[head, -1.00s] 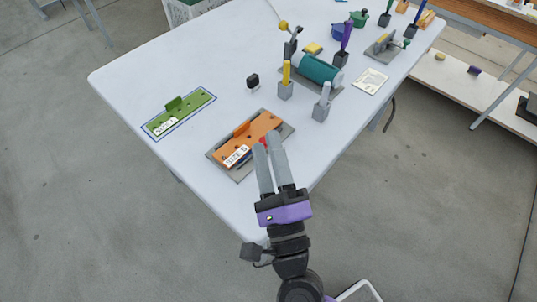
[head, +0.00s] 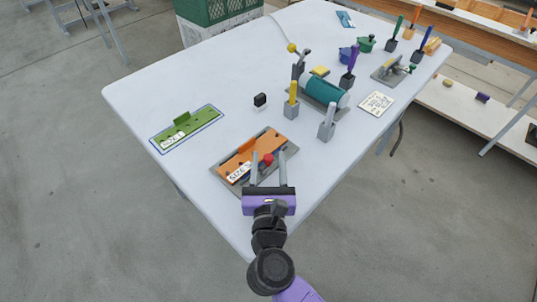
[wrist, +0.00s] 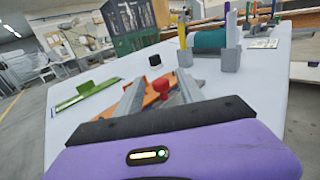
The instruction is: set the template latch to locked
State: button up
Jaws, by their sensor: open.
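An orange template (head: 262,149) labelled "SIZE" lies on a grey base plate (head: 221,162) near the table's front left edge. A red knob (head: 267,158), which looks like the latch handle, stands at its near side. My gripper (head: 268,154) is open, with one finger on each side of the knob in the head view. I cannot tell whether the fingers touch the knob. The latch's lower part is hidden.
A green template (head: 187,128) lies flat in a blue outline to the left. A small black block (head: 260,100) stands behind the orange template. The teal press roller (head: 327,92) and grey holders (head: 326,131) with upright sticks stand to the right.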

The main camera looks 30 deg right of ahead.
jog(key=shift+x, duration=0.85)
grip_shut()
